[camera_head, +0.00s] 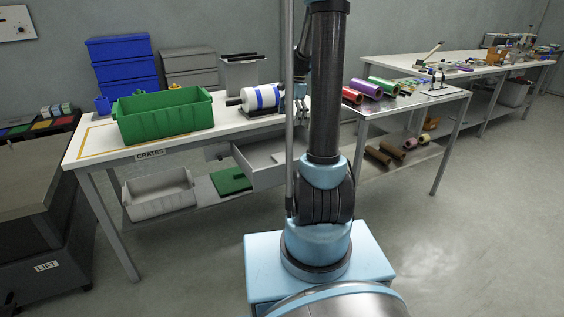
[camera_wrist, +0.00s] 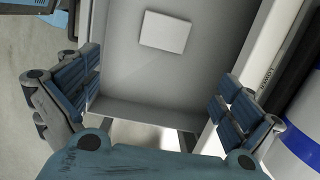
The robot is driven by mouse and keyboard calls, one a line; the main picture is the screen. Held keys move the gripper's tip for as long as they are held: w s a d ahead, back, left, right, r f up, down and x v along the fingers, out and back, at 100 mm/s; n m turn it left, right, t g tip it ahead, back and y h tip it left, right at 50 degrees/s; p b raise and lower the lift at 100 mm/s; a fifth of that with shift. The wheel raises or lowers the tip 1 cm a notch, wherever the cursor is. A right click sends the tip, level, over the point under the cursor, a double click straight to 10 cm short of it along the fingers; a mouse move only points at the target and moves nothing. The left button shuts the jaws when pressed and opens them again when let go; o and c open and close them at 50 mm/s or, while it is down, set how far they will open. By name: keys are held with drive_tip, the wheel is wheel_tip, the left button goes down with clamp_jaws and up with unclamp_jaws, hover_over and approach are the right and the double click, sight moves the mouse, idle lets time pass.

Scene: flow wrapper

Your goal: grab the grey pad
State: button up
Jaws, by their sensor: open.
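The grey pad (camera_wrist: 165,32) is a flat, light grey rectangle lying on the floor of an open grey drawer (camera_wrist: 140,108) in the wrist view. It lies slightly turned, clear of the drawer's near wall. My gripper (camera_wrist: 157,82) is open and empty above the drawer, one finger at each side of the picture. The pad lies ahead of the fingertips, towards the top of the picture, and nothing touches it. In the head view the drawer (camera_head: 262,174) stands pulled out below the white workbench, and my arm hides part of that area.
A white roll with blue bands (camera_head: 262,97) lies on the bench (camera_head: 222,130) above the drawer; it also shows at the wrist view's right edge (camera_wrist: 300,125). A green crate (camera_head: 165,118) stands further left. A grey bin (camera_head: 158,196) and green sheet (camera_head: 230,181) sit on the lower shelf.

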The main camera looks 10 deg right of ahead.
hover_over(283, 158)
drive_tip(key=d, duration=0.2)
drive_tip(key=f, duration=1.2)
drive_tip(key=shift+w, duration=0.3)
drive_tip(key=shift+s+a+f, duration=0.1)
drive_tip(key=shift+a+f, duration=0.2)
drive_tip(key=shift+f, duration=0.6)
drive_tip(key=shift+a+f, duration=0.3)
drive_tip(key=shift+f, duration=0.65)
drive_tip(key=shift+s+a+f, duration=0.1)
drive_tip(key=shift+a+f, duration=0.2)
drive_tip(key=shift+f, duration=0.6)
drive_tip(key=c, duration=0.7)
